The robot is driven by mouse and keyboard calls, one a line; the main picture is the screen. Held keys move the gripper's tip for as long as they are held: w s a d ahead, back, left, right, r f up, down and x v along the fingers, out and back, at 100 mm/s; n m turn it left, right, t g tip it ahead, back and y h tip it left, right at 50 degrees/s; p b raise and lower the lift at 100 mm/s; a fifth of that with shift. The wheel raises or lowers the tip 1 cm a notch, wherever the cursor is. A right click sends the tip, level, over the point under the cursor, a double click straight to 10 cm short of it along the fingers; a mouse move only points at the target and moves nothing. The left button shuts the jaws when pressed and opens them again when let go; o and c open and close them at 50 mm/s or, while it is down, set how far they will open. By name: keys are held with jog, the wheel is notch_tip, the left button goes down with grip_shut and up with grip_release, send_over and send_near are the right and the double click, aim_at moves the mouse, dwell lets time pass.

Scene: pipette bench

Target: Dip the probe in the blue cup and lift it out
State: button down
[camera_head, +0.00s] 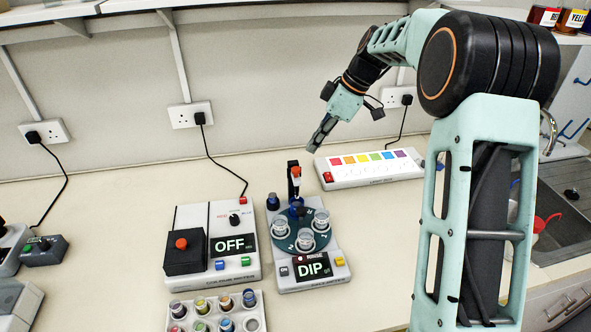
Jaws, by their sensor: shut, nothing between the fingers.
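The dip meter (318,283) is a white bench unit whose screen reads "DIP". Its dark green turntable (291,243) carries several clear cups. The probe arm (294,180), black with an orange-red top, stands at the back of the turntable. A blue cup (297,207) appears to sit at the back, just below the probe; whether the probe tip is inside it cannot be told. A dark blue capped vessel (272,202) stands at the unit's back left. My gripper (313,147) is shut and empty, in the air above and right of the probe, pointing down-left.
Left of the dip meter is a colorimeter (220,274) showing "OFF". A rack of coloured vials (188,297) is in front. A sink (563,220) is at the right. Bench between meter and my arm is clear.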

aim_at(297, 169)
jog(key=shift+f, duration=0.1)
jog(key=shift+b+x, duration=1.55)
jog(key=shift+x, duration=1.9)
notch_tip(297, 169, down, 5)
jog(key=b, duration=0.4)
jog(key=shift+f, duration=0.1)
jog(key=d, duration=0.1)
jog(key=d+r, duration=0.1)
jog(key=d, duration=0.1)
jog(key=shift+s+r, duration=0.25)
